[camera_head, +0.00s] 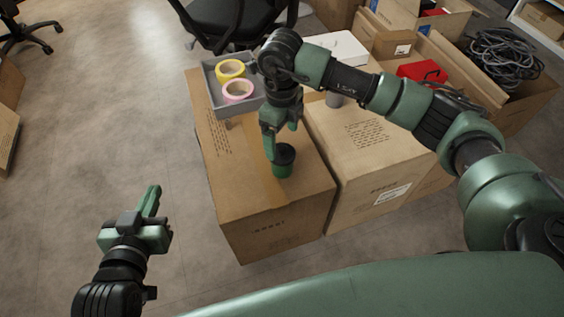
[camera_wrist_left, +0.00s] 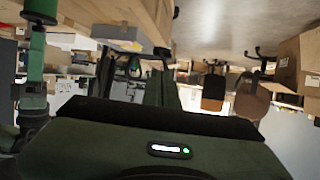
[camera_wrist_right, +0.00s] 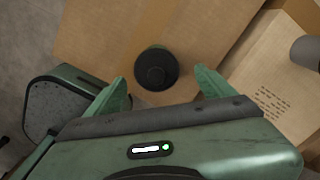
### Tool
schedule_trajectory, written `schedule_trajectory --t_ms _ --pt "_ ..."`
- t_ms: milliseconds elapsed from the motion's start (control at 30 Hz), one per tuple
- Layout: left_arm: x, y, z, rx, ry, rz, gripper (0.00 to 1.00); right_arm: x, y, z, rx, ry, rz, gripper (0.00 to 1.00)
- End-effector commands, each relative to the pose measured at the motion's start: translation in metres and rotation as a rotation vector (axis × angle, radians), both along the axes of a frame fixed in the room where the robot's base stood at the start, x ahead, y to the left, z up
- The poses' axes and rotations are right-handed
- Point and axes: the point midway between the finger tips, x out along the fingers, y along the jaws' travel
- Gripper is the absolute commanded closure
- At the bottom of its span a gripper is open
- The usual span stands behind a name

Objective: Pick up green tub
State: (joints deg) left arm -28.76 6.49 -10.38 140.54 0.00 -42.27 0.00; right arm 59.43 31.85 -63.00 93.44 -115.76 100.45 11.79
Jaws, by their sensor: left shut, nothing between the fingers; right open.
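The green tub (camera_head: 282,168) with a black lid stands upright on the top of a cardboard carton (camera_head: 270,205). In the right wrist view its dark round lid (camera_wrist_right: 156,68) shows from above, between and beyond the two fingers. My right gripper (camera_head: 283,150) points down just above and beside the tub. It is open, with a finger on each side of the tub's lid in the right wrist view (camera_wrist_right: 160,85). My left gripper (camera_head: 152,202) is shut and empty, over the floor left of the carton.
A grey tray (camera_head: 222,105) with a yellow tape roll (camera_head: 230,69) and a pink tape roll (camera_head: 238,91) sits at the carton's back. Open boxes with a red case (camera_head: 421,71) and black cables (camera_head: 503,53) are behind.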

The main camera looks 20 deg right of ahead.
Motion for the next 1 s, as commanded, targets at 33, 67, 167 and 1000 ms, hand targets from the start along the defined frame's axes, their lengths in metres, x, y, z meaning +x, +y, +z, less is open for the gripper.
schedule_trajectory --t_ms 33,67,167,1000 --pt "0.003 -0.002 0.003 -0.007 -0.029 -0.002 1.0 -0.001 0.0 -0.009 0.0 0.004 0.001 0.16" --pt "0.004 -0.002 0.007 -0.011 -0.047 -0.003 1.0 -0.002 0.001 -0.011 0.001 0.005 0.001 0.16" --pt "0.008 -0.004 0.015 -0.02 -0.086 -0.006 1.0 -0.001 0.001 -0.017 0.003 0.003 0.002 0.16" --pt "0.02 -0.019 0.095 -0.125 -0.495 -0.031 1.0 -0.005 0.003 -0.069 0.006 0.002 0.004 0.16"
